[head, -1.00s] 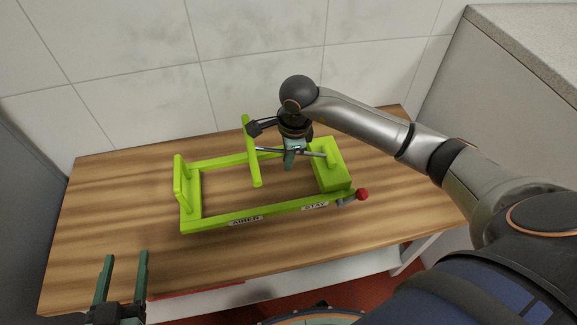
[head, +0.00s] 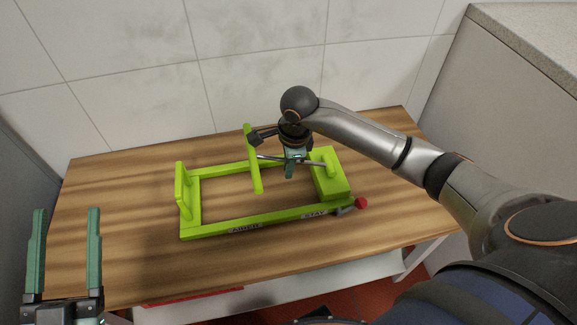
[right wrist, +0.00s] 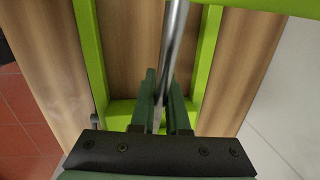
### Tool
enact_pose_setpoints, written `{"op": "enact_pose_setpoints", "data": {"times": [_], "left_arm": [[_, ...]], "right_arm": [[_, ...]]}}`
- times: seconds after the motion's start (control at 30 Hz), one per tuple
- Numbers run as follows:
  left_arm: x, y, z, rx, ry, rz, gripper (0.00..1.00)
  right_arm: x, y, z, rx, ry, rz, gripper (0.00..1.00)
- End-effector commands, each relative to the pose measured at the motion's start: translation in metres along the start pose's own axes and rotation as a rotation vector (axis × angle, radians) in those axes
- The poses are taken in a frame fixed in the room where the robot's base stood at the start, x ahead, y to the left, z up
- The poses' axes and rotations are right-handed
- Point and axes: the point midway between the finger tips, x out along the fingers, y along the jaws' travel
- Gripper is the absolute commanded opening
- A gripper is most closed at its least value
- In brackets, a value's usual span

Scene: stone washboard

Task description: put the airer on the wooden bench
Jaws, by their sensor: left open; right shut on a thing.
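The airer is a bright green frame (head: 265,218) with labels on its front rail that seem to read AIRER and STAY. It lies on the wooden bench (head: 120,220). It has an upright plate at the left, a second upright bar near the middle, a block at the right and a red knob (head: 361,203). My right gripper (head: 293,172) is over the frame, shut on a thin metal rod (right wrist: 176,45) that runs between the middle bar and the block. My left gripper (head: 65,215) is open and empty at the lower left, apart from the airer.
A tiled wall (head: 150,80) stands behind the bench. A grey cabinet with a stone top (head: 530,30) is at the right. Bare bench top shows left of and in front of the airer. The floor (head: 375,300) is red tile.

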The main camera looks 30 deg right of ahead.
Motion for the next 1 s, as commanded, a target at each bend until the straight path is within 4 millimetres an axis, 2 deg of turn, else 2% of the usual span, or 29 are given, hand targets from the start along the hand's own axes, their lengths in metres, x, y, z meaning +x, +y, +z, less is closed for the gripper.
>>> {"op": "enact_pose_setpoints", "data": {"times": [0.03, 0.27, 0.53, 0.67, 0.77, 1.0], "left_arm": [[0.000, 0.000, 0.000, 0.000, -0.001, 0.000, 0.64], [0.000, 0.000, 0.001, -0.001, -0.002, 0.000, 0.64], [0.000, 0.000, 0.001, -0.001, -0.004, 0.000, 0.64], [0.001, -0.001, 0.003, -0.009, -0.021, -0.001, 0.64], [-0.004, 0.002, 0.028, -0.034, -0.119, -0.003, 0.64], [-0.021, 0.011, 0.081, -0.102, -0.351, -0.005, 0.64]], "right_arm": [[0.001, 0.001, -0.001, -0.001, 0.004, 0.003, 0.16], [0.001, 0.001, 0.000, -0.001, 0.002, 0.002, 0.42], [-0.001, 0.000, 0.000, 0.000, 0.001, 0.000, 0.43], [-0.009, -0.001, 0.000, 0.000, 0.000, -0.002, 0.43], [-0.021, -0.001, 0.000, -0.001, 0.000, -0.003, 0.43], [-0.065, -0.002, 0.000, -0.002, 0.000, -0.004, 0.43]]}}
